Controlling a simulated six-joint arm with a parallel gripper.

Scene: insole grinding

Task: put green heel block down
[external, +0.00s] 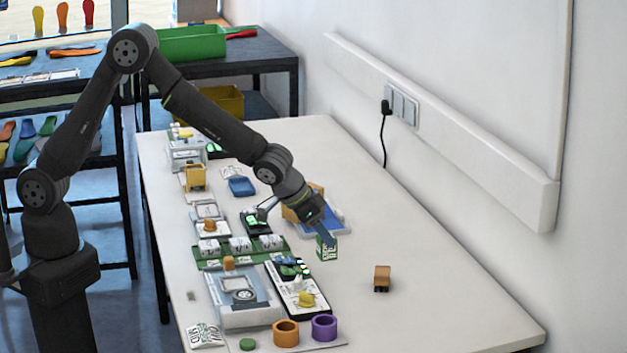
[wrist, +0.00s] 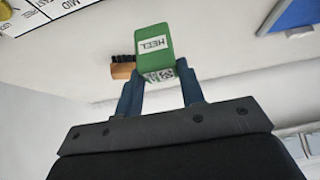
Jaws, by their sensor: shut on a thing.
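I cannot tell whether the underside of the block touches the table.
A wooden brush (external: 382,278) stands on the table to the right, and it also shows behind the block in the wrist view (wrist: 122,70). A blue tray (external: 335,220) lies behind my gripper. Orange (external: 286,333) and purple (external: 324,328) rings stand at the front. The table's right side is mostly clear.

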